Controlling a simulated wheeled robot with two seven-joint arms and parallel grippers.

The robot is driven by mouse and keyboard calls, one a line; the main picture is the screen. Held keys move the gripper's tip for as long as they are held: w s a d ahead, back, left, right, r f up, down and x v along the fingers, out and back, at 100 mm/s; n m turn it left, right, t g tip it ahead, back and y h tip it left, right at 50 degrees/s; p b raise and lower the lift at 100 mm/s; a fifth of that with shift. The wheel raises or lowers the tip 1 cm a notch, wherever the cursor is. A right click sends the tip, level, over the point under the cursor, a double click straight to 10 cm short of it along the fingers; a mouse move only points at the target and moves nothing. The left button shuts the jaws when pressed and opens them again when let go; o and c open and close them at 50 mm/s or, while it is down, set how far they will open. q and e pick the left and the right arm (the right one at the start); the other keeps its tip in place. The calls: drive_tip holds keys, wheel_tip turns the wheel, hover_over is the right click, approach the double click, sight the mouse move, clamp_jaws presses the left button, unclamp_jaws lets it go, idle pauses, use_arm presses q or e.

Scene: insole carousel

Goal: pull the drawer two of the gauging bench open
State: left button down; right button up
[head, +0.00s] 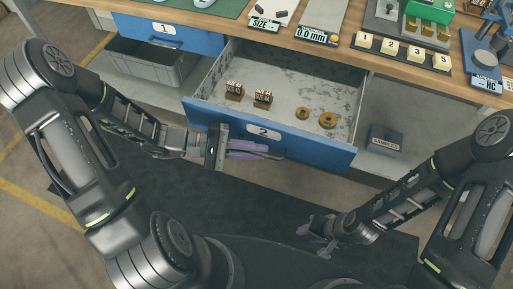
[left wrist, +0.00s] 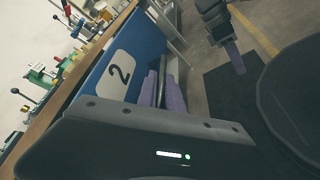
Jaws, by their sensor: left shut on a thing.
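Drawer two (head: 341,154) of the gauging bench (head: 275,35) has a blue front with a white label "2" (head: 263,131) and stands well out from the bench. Inside it lie two small blocks with printed tops (head: 263,97) and two brass rings (head: 328,120). My left gripper (head: 255,150) is at the drawer front, with its purple fingers beside the label, shut on the handle, which the fingers mostly hide. In the left wrist view the label "2" (left wrist: 120,71) and the fingers (left wrist: 162,92) show close together. My right gripper (head: 316,232) hangs low, apart from the bench; its finger gap is unclear.
Drawer one (head: 190,38) is shut at the left. A grey crate (head: 150,66) stands on the shelf below it. A "SAMPLES" box (head: 385,140) sits on the shelf at the right. Numbered blocks (head: 404,48) and gauges stand on the bench top.

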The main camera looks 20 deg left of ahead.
use_arm(q)
drive_tip(key=c, duration=1.8)
unclamp_jaws()
drive_tip(key=shift+o, duration=0.2)
drive_tip(key=shift+a, duration=0.15)
drive_tip(key=v, duration=0.7)
drive_tip(key=shift+a, duration=0.25)
